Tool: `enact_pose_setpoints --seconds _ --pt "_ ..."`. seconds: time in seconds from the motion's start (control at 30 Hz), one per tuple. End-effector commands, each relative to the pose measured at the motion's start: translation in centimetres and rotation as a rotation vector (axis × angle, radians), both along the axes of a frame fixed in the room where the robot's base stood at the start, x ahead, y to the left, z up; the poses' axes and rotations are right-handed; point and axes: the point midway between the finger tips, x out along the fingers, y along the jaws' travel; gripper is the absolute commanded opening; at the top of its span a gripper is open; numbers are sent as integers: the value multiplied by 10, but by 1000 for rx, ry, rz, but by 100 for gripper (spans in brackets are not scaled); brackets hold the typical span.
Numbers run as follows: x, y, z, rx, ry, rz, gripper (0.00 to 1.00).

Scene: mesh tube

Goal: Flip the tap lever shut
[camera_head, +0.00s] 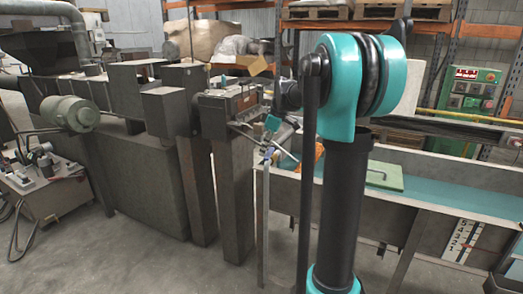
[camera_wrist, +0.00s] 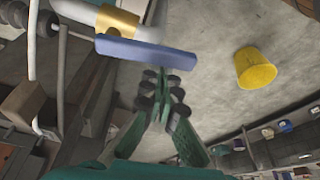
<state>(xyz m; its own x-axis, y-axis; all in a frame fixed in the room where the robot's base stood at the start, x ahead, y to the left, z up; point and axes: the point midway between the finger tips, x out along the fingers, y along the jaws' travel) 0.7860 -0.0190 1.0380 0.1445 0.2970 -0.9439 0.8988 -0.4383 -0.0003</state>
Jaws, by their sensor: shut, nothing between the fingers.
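The tap's blue lever (camera_wrist: 147,56) shows in the wrist view as a long flat bar, slanting slightly down to the right. It runs beside a brass-coloured tap body (camera_wrist: 117,21) on a white pipe (camera_wrist: 76,9). My gripper (camera_wrist: 164,88) is shut and empty, its green fingers with dark pads brought together. Its tips are just below the lever's middle in the picture; I cannot tell whether they touch it. In the head view my own arm stands in front, and I cannot make out the tap or lever clearly.
A yellow bucket (camera_wrist: 256,68) stands on the grey floor right of my gripper in the wrist view. In the head view, dark machinery (camera_head: 140,160) fills the left, and a long bench with a teal top (camera_head: 440,190) lies to the right. Open floor (camera_head: 120,260) is in front.

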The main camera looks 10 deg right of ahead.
Motion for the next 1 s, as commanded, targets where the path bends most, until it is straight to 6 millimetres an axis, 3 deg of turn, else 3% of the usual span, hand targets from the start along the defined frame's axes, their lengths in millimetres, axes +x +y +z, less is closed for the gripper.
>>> enact_pose_setpoints --seconds 0.57,1.0 --pt "-3 -4 0 0 0 114 0" --pt "-10 -21 0 0 0 498 0"
